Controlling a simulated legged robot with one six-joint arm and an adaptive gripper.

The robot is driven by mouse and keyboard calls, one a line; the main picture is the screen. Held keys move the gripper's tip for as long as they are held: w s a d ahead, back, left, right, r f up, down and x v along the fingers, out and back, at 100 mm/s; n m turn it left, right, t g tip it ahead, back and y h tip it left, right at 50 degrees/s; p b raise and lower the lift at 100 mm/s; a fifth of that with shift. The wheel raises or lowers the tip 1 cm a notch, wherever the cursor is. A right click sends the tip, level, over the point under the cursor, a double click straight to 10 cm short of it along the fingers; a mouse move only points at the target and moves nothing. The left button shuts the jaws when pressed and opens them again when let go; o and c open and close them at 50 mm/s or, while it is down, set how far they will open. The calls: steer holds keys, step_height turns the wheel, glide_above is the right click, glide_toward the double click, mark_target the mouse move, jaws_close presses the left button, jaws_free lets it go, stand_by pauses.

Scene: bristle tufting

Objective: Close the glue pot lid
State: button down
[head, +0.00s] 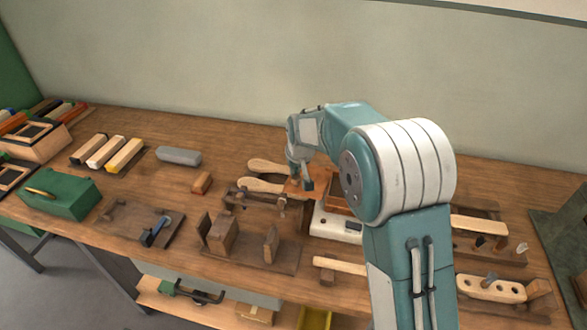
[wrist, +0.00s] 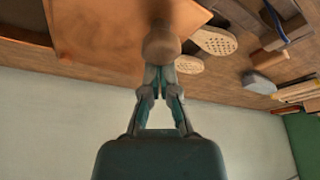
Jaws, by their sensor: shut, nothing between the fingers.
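My gripper (head: 306,182) is shut and empty, with its fingers pointing down over the middle of the bench. In the wrist view its closed fingertips (wrist: 160,78) are at a rounded brown knob (wrist: 161,44); I cannot tell if they touch it. The knob stands against a flat copper-brown panel (wrist: 105,35), which looks like the glue pot lid. In the head view a small part of this panel (head: 291,188) shows beside the fingers. A white box with a dark dial, likely the glue pot's base (head: 335,225), sits right of the gripper, partly hidden by my arm.
Two wooden brush paddles (head: 262,185) lie just left of the gripper. A wooden jig (head: 250,250) with upright blocks stands nearer the front. A grey block (head: 179,156) and a green box (head: 62,196) are farther left. My arm hides part of the right side.

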mark_target(317, 194)
steer(key=shift+s+d+n+y, duration=0.3)
steer(key=shift+s+d+n, duration=0.35)
steer(key=shift+n, duration=0.25)
steer(key=s+d+n, duration=0.1)
steer(key=d+n, duration=0.1)
steer(key=s+d+n+g+y, duration=0.1)
steer(key=d+n, duration=0.1)
steer(key=n, duration=0.1)
steer(key=s+d+n+g, duration=0.1)
steer(key=s+d+n, duration=0.1)
steer(key=n, duration=0.1)
steer(key=shift+d+y, duration=0.15)
steer(key=shift+y, duration=0.25)
steer(key=d+n+g, duration=0.2)
steer(key=d+n, duration=0.2)
steer(key=n, duration=0.1)
steer(key=shift+w+d, duration=0.15)
steer(key=shift+d, duration=0.25)
steer(key=shift+w+d+n+g, duration=0.25)
steer(key=shift+d+n+g, duration=0.15)
steer(key=shift+d+n, duration=0.5)
steer(key=shift+w+d, duration=0.25)
steer(key=shift+d, duration=0.1)
